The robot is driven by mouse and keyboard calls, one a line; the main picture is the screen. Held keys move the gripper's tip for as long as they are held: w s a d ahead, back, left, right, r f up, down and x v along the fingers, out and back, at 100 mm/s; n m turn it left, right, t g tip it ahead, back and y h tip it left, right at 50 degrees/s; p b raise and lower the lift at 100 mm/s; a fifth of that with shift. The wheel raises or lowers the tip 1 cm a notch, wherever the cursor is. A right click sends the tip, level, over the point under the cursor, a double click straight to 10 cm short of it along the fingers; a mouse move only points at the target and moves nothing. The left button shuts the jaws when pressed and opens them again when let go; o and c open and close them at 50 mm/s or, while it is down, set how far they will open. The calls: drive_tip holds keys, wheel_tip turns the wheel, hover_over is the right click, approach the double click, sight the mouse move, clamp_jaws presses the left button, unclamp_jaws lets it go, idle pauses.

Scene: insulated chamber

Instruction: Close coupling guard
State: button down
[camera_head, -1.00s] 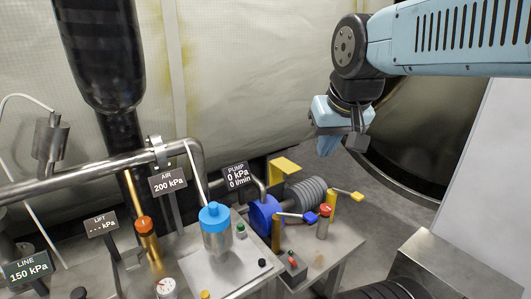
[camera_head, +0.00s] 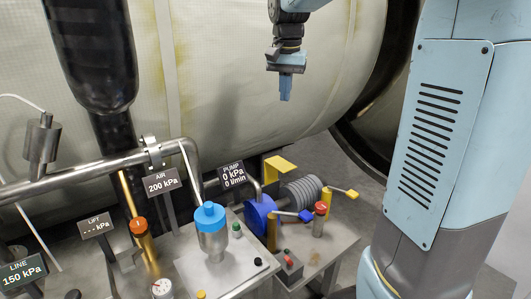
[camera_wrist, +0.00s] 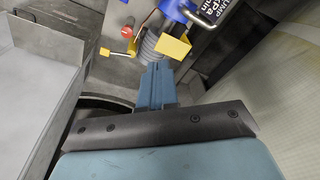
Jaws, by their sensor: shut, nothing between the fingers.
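A yellow angled plate, which looks like the coupling guard (camera_head: 281,165), stands raised behind the blue pump (camera_head: 260,212) and the grey ribbed motor (camera_head: 303,192). In the wrist view the yellow plate (camera_wrist: 174,49) lies just beyond my fingertips, with the ribbed motor (camera_wrist: 149,48) beside it. The coupling itself is not clearly visible. My gripper (camera_head: 286,97) hangs above and behind the pump bench, fingers pointing down, apart from the plate. Its blue fingers (camera_wrist: 157,72) are together and empty.
A blue-handled lever (camera_head: 306,216), a yellow-handled lever (camera_head: 351,193) and a red-topped post (camera_head: 320,208) stand close around the pump. A small red-button box (camera_head: 289,266) sits in front. Pipes and a blue-capped vessel (camera_head: 209,215) are at left. Space above the bench is open.

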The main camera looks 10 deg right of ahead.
drive_tip(key=w+f+m+g, duration=0.2)
drive_tip(key=w+f, duration=0.2)
drive_tip(key=w, duration=0.5)
drive_tip(key=w+f+m+g, duration=0.15)
drive_tip(key=w+f, duration=0.25)
drive_tip(key=w, duration=0.5)
drive_tip(key=w+a+f+m+g+h, duration=0.15)
drive_tip(key=w+f+m, duration=0.25)
drive_tip(key=w+f, duration=0.9)
drive_tip(key=s+a+x, duration=0.1)
drive_tip(key=s+x, duration=0.1)
drive_tip(key=x, duration=1)
drive_tip(key=shift+r, duration=0.15)
